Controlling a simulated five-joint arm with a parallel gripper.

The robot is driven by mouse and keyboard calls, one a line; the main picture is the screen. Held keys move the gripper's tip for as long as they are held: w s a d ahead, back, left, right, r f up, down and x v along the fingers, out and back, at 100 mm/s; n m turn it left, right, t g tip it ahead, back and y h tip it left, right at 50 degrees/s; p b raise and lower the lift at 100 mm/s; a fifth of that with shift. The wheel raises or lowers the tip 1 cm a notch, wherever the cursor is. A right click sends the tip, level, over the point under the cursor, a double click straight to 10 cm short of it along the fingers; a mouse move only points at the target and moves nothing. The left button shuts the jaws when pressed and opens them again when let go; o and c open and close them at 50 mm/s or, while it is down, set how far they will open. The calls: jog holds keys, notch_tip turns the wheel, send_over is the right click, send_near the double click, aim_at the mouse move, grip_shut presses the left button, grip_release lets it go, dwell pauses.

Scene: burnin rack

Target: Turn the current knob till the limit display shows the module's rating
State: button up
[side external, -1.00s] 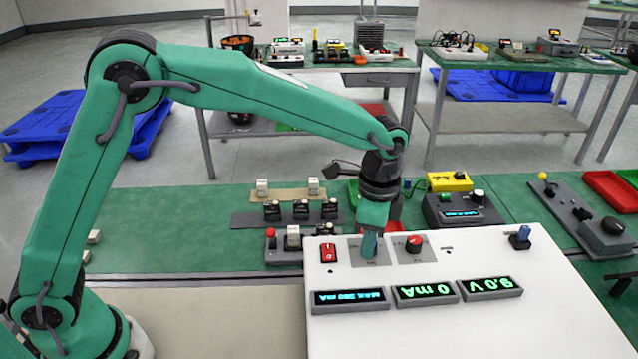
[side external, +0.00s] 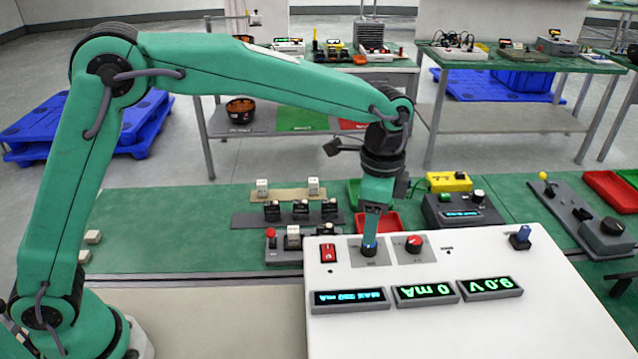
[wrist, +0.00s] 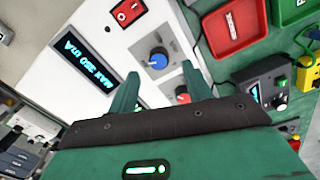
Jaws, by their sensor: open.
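The blue current knob (side external: 369,249) stands on a grey plate on the white panel. It also shows in the wrist view (wrist: 158,58), just beyond the fingertips. My gripper (side external: 371,232) is open above the knob; in the wrist view its two fingers (wrist: 161,76) are spread apart with nothing between them. The limit display (side external: 349,299) is lit blue and upside down; it also shows in the wrist view (wrist: 88,66), where it appears to read MAX 350 mA, though the digits are small. I cannot make out a module's rating.
A red rocker switch (side external: 328,253) and a red knob (side external: 413,243) flank the blue knob. Green displays read 0 mA (side external: 427,291) and 9.0 V (side external: 490,284). A blue-topped part (side external: 521,236) stands at the panel's right. Red trays (side external: 378,223) lie behind the panel.

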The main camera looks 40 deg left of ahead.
jog(key=shift+r, duration=1.65)
jog(key=shift+s+a+r, duration=0.1)
jog(key=shift+a+r, duration=0.25)
jog(key=shift+a, duration=0.2)
jog(key=s+a+r+n+t, duration=0.25)
jog(key=s+a+r, duration=0.2)
jog(key=a, duration=0.25)
jog(key=s+a+r+n+t, duration=0.1)
jog(key=s+a+r+n, duration=0.3)
jog(key=a, duration=0.3)
jog(key=s+a+f+n+t, duration=0.1)
jog(key=s+a+f+n, duration=0.1)
jog(key=s, duration=0.5)
jog(key=s+a+f+n+t, duration=0.1)
jog(key=s+a+f+n, duration=0.2)
jog(key=s+a, duration=0.3)
jog(key=shift+s+n, duration=0.35)
jog(key=shift+n, duration=0.3)
jog(key=shift+a, duration=0.1)
jog(key=shift+c, duration=0.2)
